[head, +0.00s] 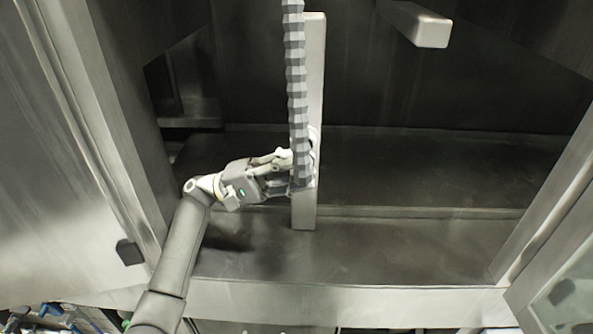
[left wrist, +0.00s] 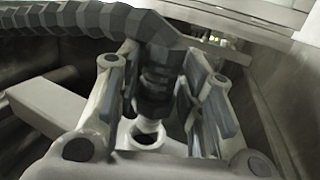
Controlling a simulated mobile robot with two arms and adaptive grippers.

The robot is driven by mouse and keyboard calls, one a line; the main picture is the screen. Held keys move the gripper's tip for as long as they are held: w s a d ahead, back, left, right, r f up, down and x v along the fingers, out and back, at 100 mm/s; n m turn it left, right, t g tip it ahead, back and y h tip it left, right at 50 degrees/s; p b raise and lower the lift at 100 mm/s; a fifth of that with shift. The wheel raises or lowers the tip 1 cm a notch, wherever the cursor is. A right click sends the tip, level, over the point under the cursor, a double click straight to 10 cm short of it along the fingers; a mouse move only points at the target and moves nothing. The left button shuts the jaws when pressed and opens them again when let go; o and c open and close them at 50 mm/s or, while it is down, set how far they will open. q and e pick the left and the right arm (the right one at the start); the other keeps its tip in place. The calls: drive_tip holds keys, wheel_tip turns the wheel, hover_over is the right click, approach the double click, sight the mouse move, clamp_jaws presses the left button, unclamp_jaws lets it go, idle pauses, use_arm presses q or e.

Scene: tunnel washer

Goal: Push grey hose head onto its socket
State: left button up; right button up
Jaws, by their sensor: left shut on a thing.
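The grey ribbed hose (head: 296,85) hangs down from the top of the head view, in front of a pale upright bar. My left gripper (head: 290,170) reaches in from the left and is shut around the hose's lower end. In the left wrist view the hose bends down into the grey hose head (left wrist: 158,85) between the two fingers. A pale ring with a dark opening, apparently the socket (left wrist: 148,134), shows just below the head's end. I cannot tell whether they touch. The fingers hide the head's end in the head view. My right gripper is not in view.
The pale bar (head: 313,100) stands right behind the hose. Another pale bar (head: 420,25) juts out at the upper right. Metal walls (head: 90,130) enclose the recess on the left and right. The metal floor (head: 410,240) right of the bar is clear.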

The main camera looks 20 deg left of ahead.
use_arm(q)
drive_tip(key=shift+b, duration=0.45)
idle(1.0)
drive_tip(key=shift+w+a+b, duration=0.25)
drive_tip(key=shift+w+b, duration=0.5)
drive_tip(key=shift+w+a+b, duration=0.2)
drive_tip(key=shift+w+b, duration=0.5)
drive_tip(key=shift+w, duration=0.05)
idle(0.6)
drive_tip(key=o, duration=1.1)
drive_tip(key=shift+o, duration=0.2)
drive_tip(key=shift+s, duration=0.15)
drive_tip(key=shift+s+d+p, duration=0.2)
drive_tip(key=shift+s+d, duration=0.05)
drive_tip(key=shift+s, duration=0.55)
drive_tip(key=shift+s+d+p, duration=0.25)
drive_tip(key=shift+s, duration=0.55)
drive_tip(key=shift+s+d+p, duration=0.2)
drive_tip(key=shift+s+d, duration=0.05)
drive_tip(key=shift+s, duration=0.55)
drive_tip(key=shift+s+d+p, duration=0.1)
drive_tip(key=shift+s+d, duration=0.15)
drive_tip(key=shift+s, duration=0.7)
drive_tip(key=shift+s+d+p, duration=0.1)
drive_tip(key=shift+s+d, duration=0.15)
drive_tip(key=shift+s, duration=0.65)
drive_tip(key=shift+s+d+p, duration=0.1)
drive_tip(key=shift+s+d, duration=0.15)
drive_tip(key=shift+s, duration=0.7)
